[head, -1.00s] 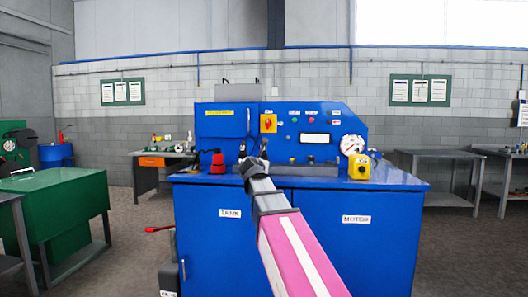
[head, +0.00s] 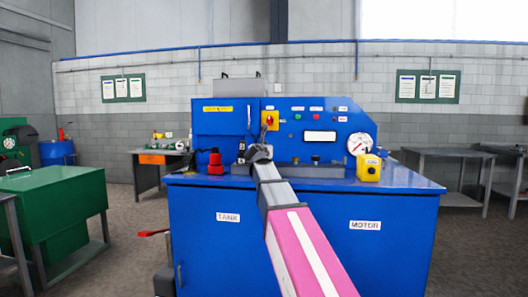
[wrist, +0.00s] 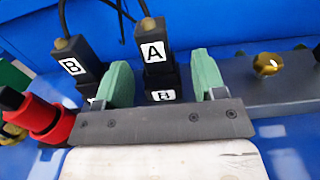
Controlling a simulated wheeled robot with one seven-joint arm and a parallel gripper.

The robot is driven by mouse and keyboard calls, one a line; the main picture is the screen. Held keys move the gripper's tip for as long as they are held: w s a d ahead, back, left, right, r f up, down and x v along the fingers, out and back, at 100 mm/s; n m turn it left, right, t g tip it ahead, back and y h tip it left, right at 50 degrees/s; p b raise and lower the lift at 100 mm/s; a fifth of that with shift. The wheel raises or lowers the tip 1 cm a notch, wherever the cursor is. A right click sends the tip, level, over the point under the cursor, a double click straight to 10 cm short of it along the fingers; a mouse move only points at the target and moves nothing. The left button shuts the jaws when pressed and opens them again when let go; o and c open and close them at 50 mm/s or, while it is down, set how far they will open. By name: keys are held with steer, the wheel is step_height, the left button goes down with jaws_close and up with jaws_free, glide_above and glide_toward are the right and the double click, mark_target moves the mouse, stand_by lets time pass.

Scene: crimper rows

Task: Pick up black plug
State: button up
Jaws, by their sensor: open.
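Two black plugs with cables stand side by side in the wrist view. The plug labelled A (wrist: 153,52) is in the middle, above a black block labelled B (wrist: 163,92). The plug labelled B (wrist: 77,64) is to its left, above another block whose label is partly hidden. My gripper (wrist: 160,66) is open, its green fingers on either side of the plug A and block column, with gaps visible. The left finger lies between the two columns. In the head view my gripper (head: 258,154) is at the blue bench, and hides most of the plugs.
A red and black part (wrist: 48,118) lies left of my gripper. A brass fitting (wrist: 268,64) sits on a grey block at right. The blue bench (head: 300,225) carries a back panel with a gauge (head: 360,144) and a yellow box (head: 369,167).

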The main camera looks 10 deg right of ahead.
steer(key=shift+a+x, duration=0.15)
steer(key=shift+x, duration=1.2)
steer(key=shift+a+x, duration=0.15)
steer(key=shift+x, duration=1.2)
steer(key=shift+f, duration=0.15)
steer(key=c, duration=1)
